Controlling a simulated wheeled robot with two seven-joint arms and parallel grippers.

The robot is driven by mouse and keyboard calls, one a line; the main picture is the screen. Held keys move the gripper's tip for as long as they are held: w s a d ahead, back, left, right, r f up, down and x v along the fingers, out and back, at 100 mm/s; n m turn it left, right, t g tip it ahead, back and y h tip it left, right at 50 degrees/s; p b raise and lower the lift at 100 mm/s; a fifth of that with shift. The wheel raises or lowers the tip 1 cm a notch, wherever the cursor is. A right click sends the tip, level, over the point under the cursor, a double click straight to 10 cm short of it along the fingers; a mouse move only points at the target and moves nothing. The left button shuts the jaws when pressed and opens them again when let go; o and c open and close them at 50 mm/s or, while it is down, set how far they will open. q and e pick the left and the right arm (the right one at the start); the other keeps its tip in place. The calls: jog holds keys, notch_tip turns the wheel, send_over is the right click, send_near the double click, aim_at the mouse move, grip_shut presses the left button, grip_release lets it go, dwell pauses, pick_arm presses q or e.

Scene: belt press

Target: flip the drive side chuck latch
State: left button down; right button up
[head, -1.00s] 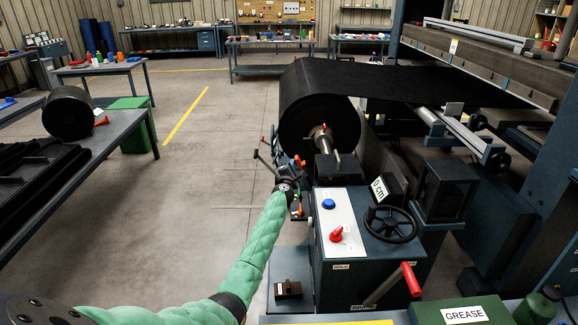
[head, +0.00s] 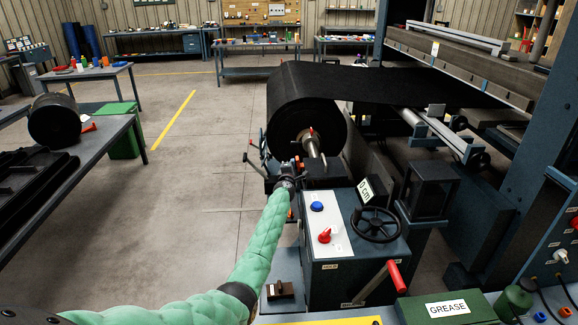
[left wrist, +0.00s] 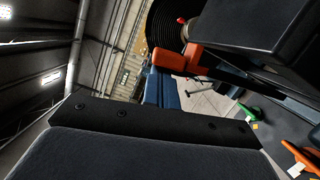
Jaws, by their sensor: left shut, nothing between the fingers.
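A dark roll (head: 290,112) sits on a metal shaft with a chuck (head: 313,146) at its near end. A thin red-tipped lever (head: 311,131) stands up at the chuck. In the left wrist view, a red-orange handle (left wrist: 176,60) shows close up beside a dark block; I cannot tell for sure that it is the latch. My left gripper (head: 284,170) is shut and empty, just left of and below the chuck. It partly hides the small parts there; contact cannot be told. My right gripper is not in view.
A control box (head: 340,268) with a blue button (head: 316,206), red knob (head: 324,236) and handwheel (head: 376,225) stands right of my arm. A red-handled crank (head: 397,275) sticks up in front. A green GREASE box (head: 450,308) lies front right.

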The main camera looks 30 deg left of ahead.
pick_arm(q)
jog(key=shift+w+d+r, duration=0.15)
jog(key=shift+w+d, duration=0.2)
jog(key=shift+d, duration=0.25)
jog(key=shift+w+d+r, duration=0.15)
jog(key=shift+w+d, duration=0.15)
jog(key=shift+d, duration=0.25)
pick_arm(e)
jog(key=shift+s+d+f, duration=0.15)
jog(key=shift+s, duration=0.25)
pick_arm(q)
jog(key=shift+w+d+r, duration=0.1)
jog(key=shift+d, duration=0.05)
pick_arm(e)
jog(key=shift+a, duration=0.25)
